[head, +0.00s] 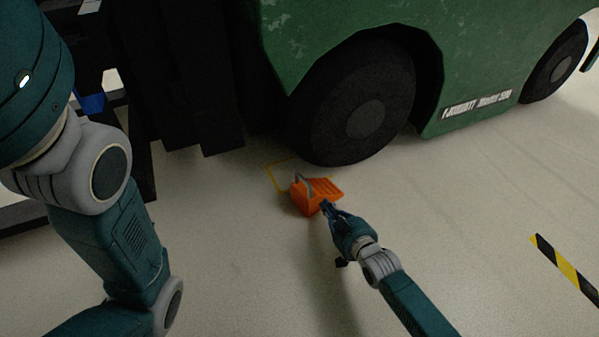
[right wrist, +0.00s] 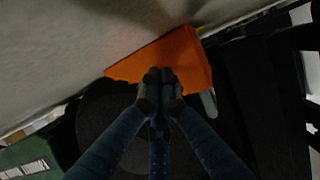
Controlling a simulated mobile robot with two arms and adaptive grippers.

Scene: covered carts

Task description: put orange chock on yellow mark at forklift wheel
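The orange chock (head: 306,200), wedge-shaped with a grey handle, is just in front of the forklift's near wheel (head: 335,125). The yellow mark (head: 272,178) is a thin outline on the floor beside that wheel, partly hidden behind the chock. The chock is at the mark's near right side; I cannot tell if it touches the floor. My right gripper (head: 328,207) is at the chock's near side. In the right wrist view, its fingertips (right wrist: 161,78) are closed together on the edge of the orange chock (right wrist: 187,52). My left gripper is out of view.
The green forklift (head: 475,60) fills the top, with its dark mast and fork structure (head: 200,80) left of the wheel. A black-and-yellow floor strip (head: 566,268) lies at the right. The floor between is clear. My left arm occupies the left side.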

